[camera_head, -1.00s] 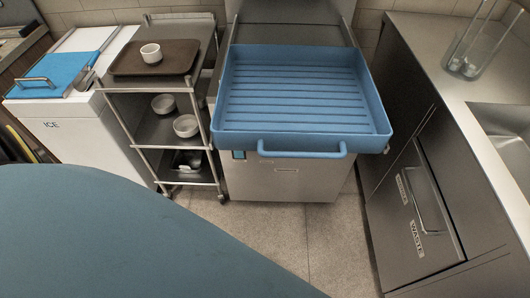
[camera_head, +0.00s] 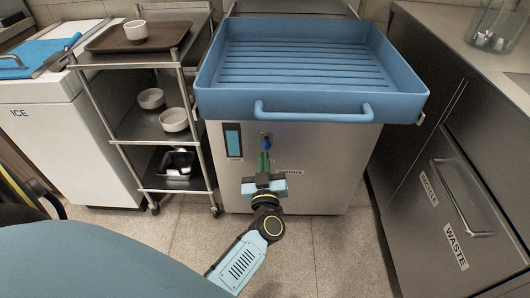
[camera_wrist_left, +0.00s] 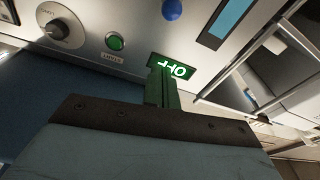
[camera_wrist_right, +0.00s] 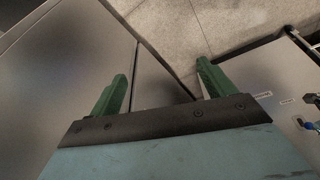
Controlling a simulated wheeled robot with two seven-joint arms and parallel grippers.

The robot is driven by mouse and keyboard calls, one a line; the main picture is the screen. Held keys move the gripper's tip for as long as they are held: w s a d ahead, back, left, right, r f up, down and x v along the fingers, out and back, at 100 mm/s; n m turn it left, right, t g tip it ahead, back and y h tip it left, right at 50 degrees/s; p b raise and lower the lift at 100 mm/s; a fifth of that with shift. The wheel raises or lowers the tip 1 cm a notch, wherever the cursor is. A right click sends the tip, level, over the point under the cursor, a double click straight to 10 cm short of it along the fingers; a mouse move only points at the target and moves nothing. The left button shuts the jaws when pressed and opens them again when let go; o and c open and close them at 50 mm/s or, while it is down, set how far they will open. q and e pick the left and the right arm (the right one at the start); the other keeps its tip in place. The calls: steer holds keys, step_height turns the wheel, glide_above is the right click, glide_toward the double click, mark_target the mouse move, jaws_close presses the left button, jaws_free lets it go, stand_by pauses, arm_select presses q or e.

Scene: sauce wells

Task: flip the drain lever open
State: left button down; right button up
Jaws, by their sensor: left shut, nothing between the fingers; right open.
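A small blue knob (camera_head: 266,143), apparently the drain lever's end, is on the front of the steel machine (camera_head: 320,150). A round blue knob also shows at the top of the left wrist view (camera_wrist_left: 172,10). My left gripper (camera_head: 264,158) is shut and empty, its green fingertips just below the knob in the head view. In the left wrist view its fingertips (camera_wrist_left: 163,72) overlap a lit green OFF sign (camera_wrist_left: 178,69); I cannot tell whether they touch the panel. My right gripper (camera_wrist_right: 162,78) is open and empty, outside the head view.
A blue ribbed tray (camera_head: 310,95) with a front handle tops the machine. The left wrist view shows a green button (camera_wrist_left: 115,42) and a dark dial (camera_wrist_left: 58,30). A shelf cart (camera_head: 160,125) stands left, a waste cabinet (camera_head: 460,200) right. Floor (camera_head: 335,250) in front is clear.

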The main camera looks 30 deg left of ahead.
mark_target(264, 144)
arm_select(q)
steer(key=shift+a+r, duration=0.1)
steer(key=shift+a, duration=0.05)
arm_select(e)
steer(key=shift+r, duration=0.2)
